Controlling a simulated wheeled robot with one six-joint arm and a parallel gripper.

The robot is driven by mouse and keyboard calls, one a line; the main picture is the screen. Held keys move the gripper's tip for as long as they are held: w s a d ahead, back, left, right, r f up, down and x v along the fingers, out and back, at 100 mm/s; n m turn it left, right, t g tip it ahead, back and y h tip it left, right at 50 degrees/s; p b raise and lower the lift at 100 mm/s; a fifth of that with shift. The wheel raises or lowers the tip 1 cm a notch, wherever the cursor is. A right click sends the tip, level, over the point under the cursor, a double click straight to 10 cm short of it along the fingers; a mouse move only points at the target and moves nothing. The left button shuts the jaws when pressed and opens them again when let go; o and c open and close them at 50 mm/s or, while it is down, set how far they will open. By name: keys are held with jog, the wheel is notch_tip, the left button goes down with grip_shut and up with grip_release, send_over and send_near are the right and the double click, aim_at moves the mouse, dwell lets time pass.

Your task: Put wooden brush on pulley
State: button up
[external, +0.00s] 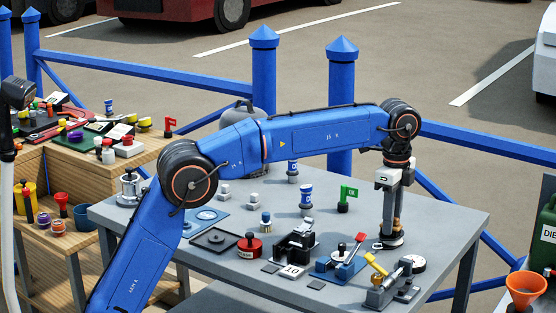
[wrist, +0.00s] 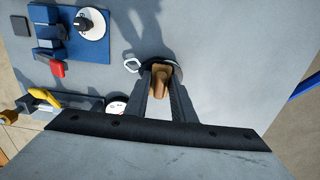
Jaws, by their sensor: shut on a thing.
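My gripper (external: 392,232) points straight down over the right part of the grey table. In the wrist view my gripper (wrist: 162,88) is shut on the brown wooden brush (wrist: 161,77); the fingers hide its sides. Right below is a dark round piece with a metal eye (wrist: 132,64), which looks like the pulley; it also shows in the external view as the pulley (external: 391,243) on the table. The brush overlaps the pulley from above. I cannot tell whether they touch.
A red-handled fitting on a blue plate (external: 340,262), a yellow-handled clamp (external: 388,283) and a round gauge (external: 412,264) stand close by in front. The table at the back right is clear.

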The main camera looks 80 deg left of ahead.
jog(key=shift+f, duration=0.1)
jog(key=o, duration=1)
notch_tip(320, 180, up, 12)
jog(key=shift+r, duration=0.15)
jog(key=shift+s, duration=0.1)
